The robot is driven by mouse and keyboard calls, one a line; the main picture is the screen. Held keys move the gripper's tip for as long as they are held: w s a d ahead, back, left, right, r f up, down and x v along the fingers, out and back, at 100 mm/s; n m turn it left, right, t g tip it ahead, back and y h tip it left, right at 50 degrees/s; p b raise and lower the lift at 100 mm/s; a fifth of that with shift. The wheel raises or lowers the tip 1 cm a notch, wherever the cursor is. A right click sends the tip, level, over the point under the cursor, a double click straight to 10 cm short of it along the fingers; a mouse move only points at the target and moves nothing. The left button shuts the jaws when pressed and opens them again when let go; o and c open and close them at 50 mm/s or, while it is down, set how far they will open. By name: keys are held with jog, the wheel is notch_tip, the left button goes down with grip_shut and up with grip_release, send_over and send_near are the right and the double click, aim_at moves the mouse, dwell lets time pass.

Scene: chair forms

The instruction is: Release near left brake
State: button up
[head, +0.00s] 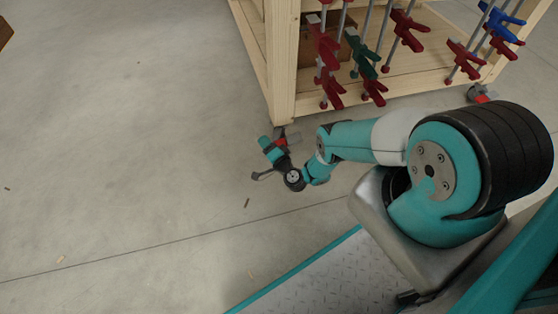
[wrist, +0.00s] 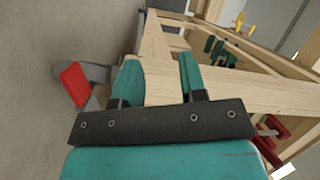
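The left brake is a red pedal (head: 282,142) on the caster under the near left leg of the wooden cart. In the wrist view the red pedal (wrist: 75,84) lies left of my fingers, on a grey metal part. My gripper (head: 271,149) is low by this caster, close to the pedal in the head view. In the wrist view my gripper (wrist: 158,80) has its two teal fingers spread apart, with the wooden leg (wrist: 160,75) showing between them. The pedal is outside the fingers. I cannot tell whether a finger touches the leg. The wheel is mostly hidden.
The wooden cart (head: 281,65) carries several red, green and blue clamps (head: 363,55) hanging along its side. Another caster with a red part (head: 481,93) stands under its right leg. The concrete floor (head: 120,130) to the left is open, with small scraps.

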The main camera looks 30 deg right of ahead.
jog(key=s+d+f+m+h+b, duration=0.1)
jog(key=s+f, duration=0.3)
jog(key=s+d+f+m+h+b, duration=0.1)
jog(key=s+f+m+h, duration=0.1)
jog(key=s+f, duration=0.2)
jog(key=s+d+f+m+h+b, duration=0.1)
jog(key=s+f+h, duration=0.1)
jog(key=s+f, duration=0.2)
jog(key=shift+m+g+b, duration=0.3)
jog(key=shift+b, duration=0.05)
jog(key=shift+s+d+f+h, duration=0.1)
jog(key=shift+d+f+h, duration=0.1)
jog(key=shift+h, duration=0.1)
jog(key=b+x, duration=0.4)
jog(key=x, duration=0.1)
jog(key=b+x, duration=0.4)
jog(key=b, duration=0.1)
jog(key=b+x, duration=0.4)
jog(key=x, duration=0.1)
jog(key=shift+w+f, duration=0.25)
jog(key=shift+w, duration=0.1)
jog(key=b+x, duration=0.1)
jog(key=b, duration=0.2)
jog(key=shift+w+d+r, duration=0.15)
jog(key=shift+w, duration=0.2)
jog(key=shift+w+d+r+b, duration=0.1)
jog(key=shift+w+r+b, duration=0.1)
jog(key=shift+w+b, duration=0.1)
grip_shut()
